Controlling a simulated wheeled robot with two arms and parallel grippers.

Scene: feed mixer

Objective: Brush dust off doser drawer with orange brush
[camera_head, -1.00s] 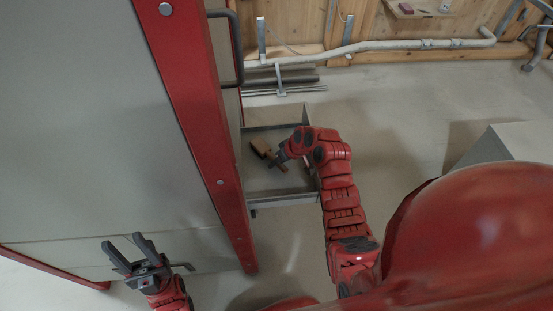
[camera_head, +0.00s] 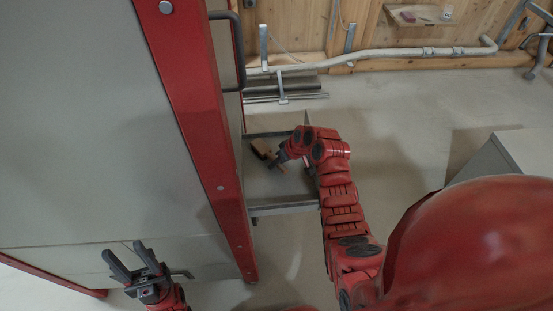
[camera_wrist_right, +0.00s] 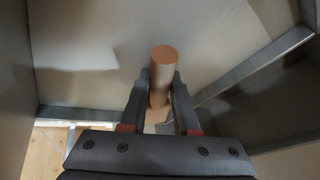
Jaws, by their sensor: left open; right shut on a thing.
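The doser drawer (camera_head: 290,205) is a grey metal tray sticking out from the red-framed machine, seen in the head view. The orange-brown brush (camera_head: 262,148) is over the drawer's far left part, close to the machine. My right gripper (camera_head: 277,163) is shut on the brush. In the right wrist view the brush's round handle (camera_wrist_right: 163,75) stands between the two fingers of the gripper (camera_wrist_right: 162,92); its bristles are hidden. My left gripper (camera_head: 134,256) is open and empty in front of the machine's lower panel. Dust cannot be made out clearly.
The machine's grey panel (camera_head: 95,120) and red post (camera_head: 195,110) stand left of the drawer. A dark handle (camera_head: 240,50) juts from the machine. Metal bars (camera_head: 290,90) lie on the floor behind the drawer. A grey box (camera_head: 515,155) is at right. The floor between is clear.

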